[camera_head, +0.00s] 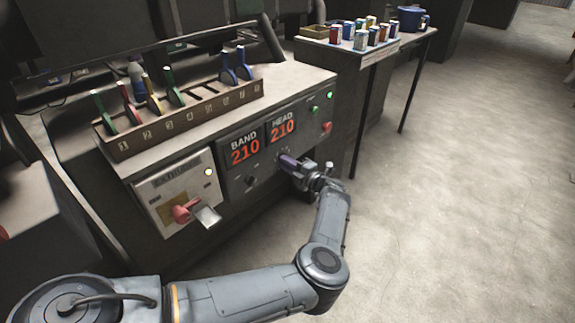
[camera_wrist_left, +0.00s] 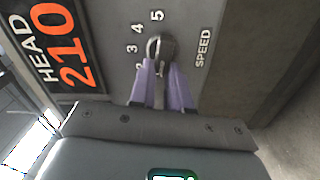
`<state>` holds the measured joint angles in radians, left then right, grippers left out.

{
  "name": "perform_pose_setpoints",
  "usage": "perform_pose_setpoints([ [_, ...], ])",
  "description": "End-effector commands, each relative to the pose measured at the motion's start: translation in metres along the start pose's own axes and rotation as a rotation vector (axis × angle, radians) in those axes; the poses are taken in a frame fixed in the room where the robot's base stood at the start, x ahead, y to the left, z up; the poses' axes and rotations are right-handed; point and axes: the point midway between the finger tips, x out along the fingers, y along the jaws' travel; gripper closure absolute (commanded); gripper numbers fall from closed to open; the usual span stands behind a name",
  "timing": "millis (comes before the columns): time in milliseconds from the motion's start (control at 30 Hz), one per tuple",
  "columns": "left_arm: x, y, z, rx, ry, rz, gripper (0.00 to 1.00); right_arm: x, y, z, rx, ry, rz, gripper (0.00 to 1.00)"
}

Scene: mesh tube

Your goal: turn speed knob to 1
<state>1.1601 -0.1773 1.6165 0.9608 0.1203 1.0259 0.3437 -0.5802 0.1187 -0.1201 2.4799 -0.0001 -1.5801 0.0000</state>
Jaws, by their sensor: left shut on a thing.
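The speed knob (camera_wrist_left: 162,44) is a dark grey knob on the machine's front panel, seen in the left wrist view. It stands beside the printed numbers 2 to 5, with the word SPEED on its other side. The number 1 is hidden, and I cannot tell surely which number the knob points to. My left gripper (camera_wrist_left: 163,78) has its purple fingers shut on the knob, one on each side. In the head view my left gripper (camera_head: 288,161) is at the panel below the HEAD display and hides the knob. My right gripper is in neither view.
The red BAND display (camera_head: 245,151) and HEAD display (camera_head: 283,128) both read 210. A dark knob (camera_head: 251,181) is left of my gripper. A panel with a red handle (camera_head: 183,211) is further left. Green and red buttons (camera_head: 326,127) are at right. Open floor lies right.

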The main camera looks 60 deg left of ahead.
Motion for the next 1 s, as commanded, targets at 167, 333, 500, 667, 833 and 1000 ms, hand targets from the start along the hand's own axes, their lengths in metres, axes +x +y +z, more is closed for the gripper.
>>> perform_pose_setpoints([
  [167,-0.0003,-0.0010,0.0003,-0.017,-0.002,-0.002,1.00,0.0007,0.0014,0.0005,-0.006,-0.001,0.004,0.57],
  [333,-0.0004,-0.0010,0.0004,-0.018,-0.002,-0.001,1.00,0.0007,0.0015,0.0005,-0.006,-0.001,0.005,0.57],
  [500,-0.0004,-0.0010,0.0004,-0.018,-0.002,-0.001,0.82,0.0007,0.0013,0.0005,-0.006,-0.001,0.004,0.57],
  [667,-0.0003,-0.0009,0.0003,-0.017,-0.001,-0.001,0.57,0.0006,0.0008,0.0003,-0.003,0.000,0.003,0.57],
  [833,-0.0002,-0.0006,0.0002,-0.017,-0.001,-0.001,0.57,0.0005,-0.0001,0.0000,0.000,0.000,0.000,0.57],
  [1000,-0.0024,0.0000,0.0003,-0.016,-0.002,-0.001,0.57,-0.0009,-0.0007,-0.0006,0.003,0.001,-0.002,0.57],
])
